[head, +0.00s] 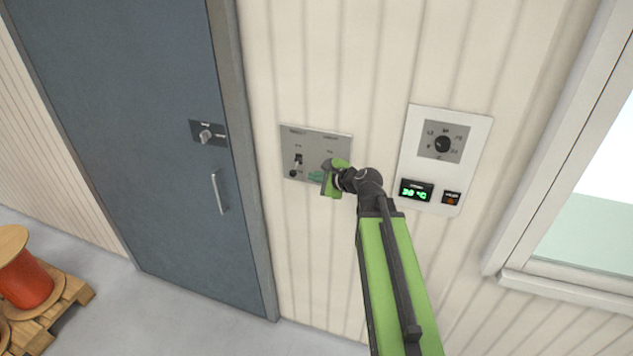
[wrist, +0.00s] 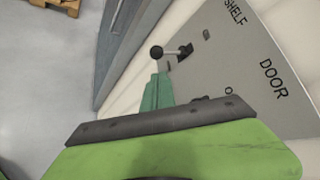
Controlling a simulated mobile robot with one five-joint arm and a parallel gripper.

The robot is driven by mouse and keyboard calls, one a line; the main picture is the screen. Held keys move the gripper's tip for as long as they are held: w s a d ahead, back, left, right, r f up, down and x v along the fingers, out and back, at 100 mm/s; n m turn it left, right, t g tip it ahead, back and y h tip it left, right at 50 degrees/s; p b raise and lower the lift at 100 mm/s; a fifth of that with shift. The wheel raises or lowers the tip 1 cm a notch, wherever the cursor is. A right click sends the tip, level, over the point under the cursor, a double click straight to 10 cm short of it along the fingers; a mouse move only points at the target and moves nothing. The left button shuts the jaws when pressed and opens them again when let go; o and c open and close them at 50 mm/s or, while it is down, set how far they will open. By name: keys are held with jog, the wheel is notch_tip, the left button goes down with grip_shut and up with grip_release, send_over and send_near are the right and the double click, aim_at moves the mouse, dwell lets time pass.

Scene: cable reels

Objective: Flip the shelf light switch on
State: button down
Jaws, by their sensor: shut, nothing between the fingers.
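The grey switch plate (head: 322,139) is on the wall right of the door. It also fills the right of the wrist view (wrist: 245,70), with SHELF and DOOR lettering. The shelf light switch (head: 293,173) is the left lever, black-tipped and tilted downward in the head view. In the wrist view its ball-tipped lever (wrist: 157,52) sticks out from the plate. My gripper (head: 316,176) is shut and empty, right of the lever. Its green fingertips (wrist: 157,80) appear close to the ball; I cannot tell whether they touch. My gripper mostly hides the door switch (wrist: 200,98).
A white thermostat panel (head: 417,155) with a dial and green display is right of the plate. A blue-grey door (head: 130,90) with a handle (head: 217,192) is left. A window (head: 585,215) is far right. A red reel (head: 33,282) sits on a pallet (head: 75,292).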

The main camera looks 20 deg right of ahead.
aim_at(293, 174)
jog(key=b+x, duration=0.2)
jog(key=x, duration=0.3)
jog(key=shift+w+a+f, duration=0.15)
jog(key=shift+w+a, duration=0.05)
jog(key=shift+w, duration=0.1)
